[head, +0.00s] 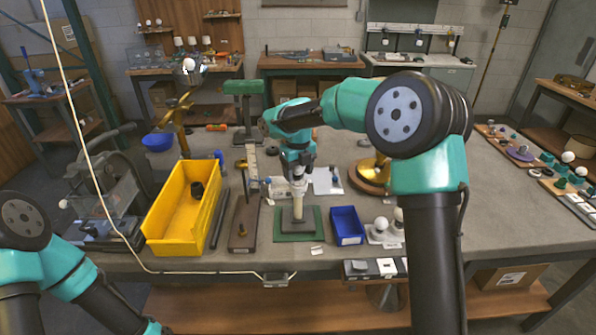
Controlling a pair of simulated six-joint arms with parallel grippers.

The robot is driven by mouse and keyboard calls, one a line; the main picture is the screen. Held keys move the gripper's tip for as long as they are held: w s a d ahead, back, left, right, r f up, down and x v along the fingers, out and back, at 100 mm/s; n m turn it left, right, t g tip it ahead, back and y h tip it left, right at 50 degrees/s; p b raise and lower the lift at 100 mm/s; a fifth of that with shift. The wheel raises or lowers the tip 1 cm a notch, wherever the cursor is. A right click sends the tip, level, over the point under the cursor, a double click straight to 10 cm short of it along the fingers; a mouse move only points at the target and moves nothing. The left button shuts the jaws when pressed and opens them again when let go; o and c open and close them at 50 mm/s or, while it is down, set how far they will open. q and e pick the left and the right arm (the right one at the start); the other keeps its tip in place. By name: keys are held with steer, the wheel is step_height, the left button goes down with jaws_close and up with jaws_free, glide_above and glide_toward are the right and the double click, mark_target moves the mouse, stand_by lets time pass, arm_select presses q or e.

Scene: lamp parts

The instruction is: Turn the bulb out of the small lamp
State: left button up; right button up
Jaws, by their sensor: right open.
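The small lamp (297,211), a pale post on a dark base, stands upright on a green mat (315,232) near the table's front. My right gripper (298,186) points down directly over the lamp's top, with its jaws open. The bulb cannot be made out clearly, as the gripper covers the top of the post. I cannot tell whether the fingers touch anything there. My left arm shows at the lower left, but its gripper is out of view.
A yellow bin (160,243) and a brown board (243,225) lie left of the mat. A blue bin (346,226) and white bulbs (381,224) stand on its right. A brass-coloured lamp base (371,187) is behind. A pale cord runs along the front edge.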

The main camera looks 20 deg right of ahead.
steer(key=m, duration=0.7)
stand_by(0.5)
steer(key=m, duration=0.6)
steer(key=shift+m, duration=0.4)
steer(key=m, duration=0.6)
steer(key=shift+m, duration=0.4)
